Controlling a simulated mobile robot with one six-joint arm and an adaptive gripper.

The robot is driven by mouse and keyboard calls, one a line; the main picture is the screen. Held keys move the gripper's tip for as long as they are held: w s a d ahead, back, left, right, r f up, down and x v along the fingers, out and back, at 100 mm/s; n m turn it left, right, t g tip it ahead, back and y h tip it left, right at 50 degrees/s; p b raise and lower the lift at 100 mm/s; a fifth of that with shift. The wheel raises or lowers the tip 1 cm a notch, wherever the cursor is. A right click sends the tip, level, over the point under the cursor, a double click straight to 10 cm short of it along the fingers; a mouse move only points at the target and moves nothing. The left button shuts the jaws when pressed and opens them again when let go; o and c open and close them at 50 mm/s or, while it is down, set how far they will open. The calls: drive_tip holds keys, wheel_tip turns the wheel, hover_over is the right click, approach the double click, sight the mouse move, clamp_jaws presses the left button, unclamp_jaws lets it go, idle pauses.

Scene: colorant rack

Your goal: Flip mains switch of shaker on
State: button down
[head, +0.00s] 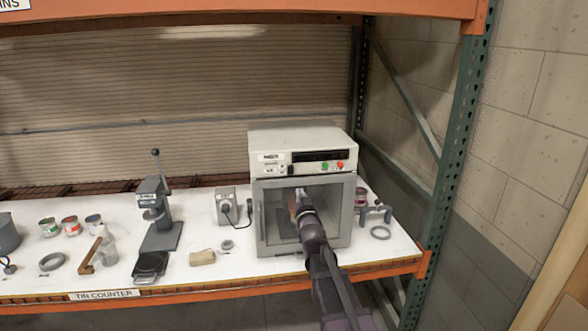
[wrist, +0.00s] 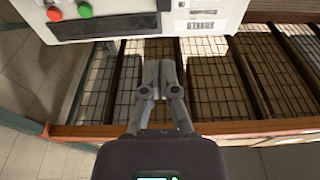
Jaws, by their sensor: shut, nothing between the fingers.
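The shaker (head: 300,138) is a white cabinet with a grey-framed glass door, standing on the white counter. Its front panel has a dark display (head: 318,156), a green button (head: 325,166) and a red button (head: 340,165). Small dark controls (head: 283,169) sit at the panel's left; I cannot make out which is the mains switch or its position. My gripper (head: 297,200) is in front of the door, below the panel. In the wrist view my gripper (wrist: 160,68) is shut and empty, apart from the panel (wrist: 130,26), whose red and green buttons show upper left.
A grey box (head: 226,207) with a black cable stands left of the shaker. A press (head: 160,215), tins (head: 71,226) and a brush (head: 90,255) are farther left. A ring (head: 380,232) lies at the right. A rack post (head: 455,130) stands right.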

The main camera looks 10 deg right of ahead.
sight(292, 163)
drive_tip(key=shift+w, duration=0.1)
drive_tip(key=w, duration=0.4)
drive_tip(key=w+r+p, duration=0.1)
drive_tip(key=w, duration=0.4)
drive_tip(key=w+r+p, duration=0.1)
drive_tip(key=w, duration=0.3)
drive_tip(key=shift+w+r, duration=0.15)
drive_tip(key=shift+w, duration=0.15)
idle(0.3)
drive_tip(key=shift+w+r+p, duration=0.25)
drive_tip(key=shift+w+p, duration=0.1)
drive_tip(key=shift+p, duration=0.1)
drive_tip(key=shift+s, duration=0.15)
drive_tip(key=shift+s, duration=0.5)
drive_tip(key=s+r+p, duration=0.2)
drive_tip(key=s, duration=1)
drive_tip(key=shift+s+r, duration=0.2)
drive_tip(key=shift+s, duration=0.1)
